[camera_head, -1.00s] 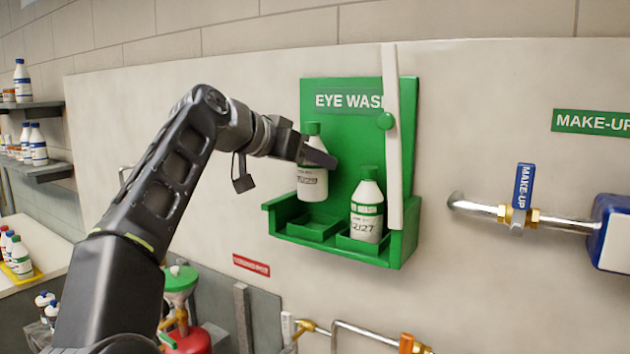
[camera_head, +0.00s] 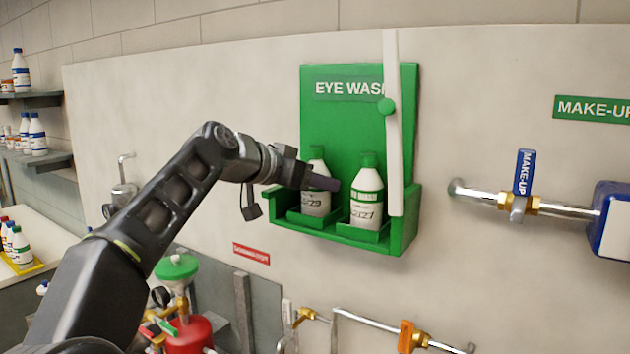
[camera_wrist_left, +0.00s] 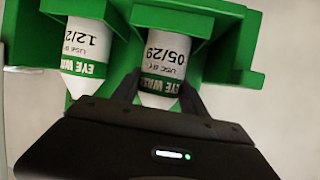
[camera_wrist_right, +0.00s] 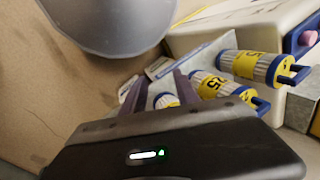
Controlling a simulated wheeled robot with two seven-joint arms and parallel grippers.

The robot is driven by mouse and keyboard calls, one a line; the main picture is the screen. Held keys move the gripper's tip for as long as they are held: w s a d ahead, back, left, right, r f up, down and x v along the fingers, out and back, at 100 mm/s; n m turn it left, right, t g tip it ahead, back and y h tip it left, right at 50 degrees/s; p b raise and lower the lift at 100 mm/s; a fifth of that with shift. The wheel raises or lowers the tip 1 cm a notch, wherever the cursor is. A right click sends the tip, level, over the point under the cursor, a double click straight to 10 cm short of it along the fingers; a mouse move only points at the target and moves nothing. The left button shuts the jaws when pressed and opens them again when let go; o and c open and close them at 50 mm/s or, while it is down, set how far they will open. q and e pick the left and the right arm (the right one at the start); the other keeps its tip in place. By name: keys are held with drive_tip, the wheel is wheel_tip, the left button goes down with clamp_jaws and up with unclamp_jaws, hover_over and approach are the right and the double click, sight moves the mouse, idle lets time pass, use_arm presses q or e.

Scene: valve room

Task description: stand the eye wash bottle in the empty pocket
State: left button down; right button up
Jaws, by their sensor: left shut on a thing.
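The eye wash bottle (camera_head: 316,203), white with a green cap and marked 05/29, is upright in the left pocket of the green eye wash station (camera_head: 342,100). The pocket's low front wall hides its base, so I cannot tell if it rests on the floor. My left gripper (camera_head: 322,181) is shut on its upper part; the left wrist view shows the fingers (camera_wrist_left: 160,92) on both sides of the bottle (camera_wrist_left: 165,62). A second bottle (camera_head: 366,206), marked 12/27, stands in the right pocket. My right gripper (camera_wrist_right: 158,92) shows only in its wrist view, fingers apart and empty.
A white upright bar (camera_head: 393,150) with a green knob stands at the station's right front. A make-up valve (camera_head: 521,205) is farther right. Shelves with bottles (camera_head: 37,134) are at far left. Yellow-labelled cylinders (camera_wrist_right: 215,86) lie beyond my right gripper.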

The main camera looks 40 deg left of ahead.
use_arm(q)
drive_tip(key=shift+f, duration=0.1)
drive_tip(key=c, duration=0.6)
unclamp_jaws()
drive_tip(key=shift+s+r+b, duration=0.25)
drive_tip(key=shift+s+b, duration=0.05)
drive_tip(key=shift+s, duration=0.1)
drive_tip(key=b+v, duration=0.2)
drive_tip(key=v, duration=0.9)
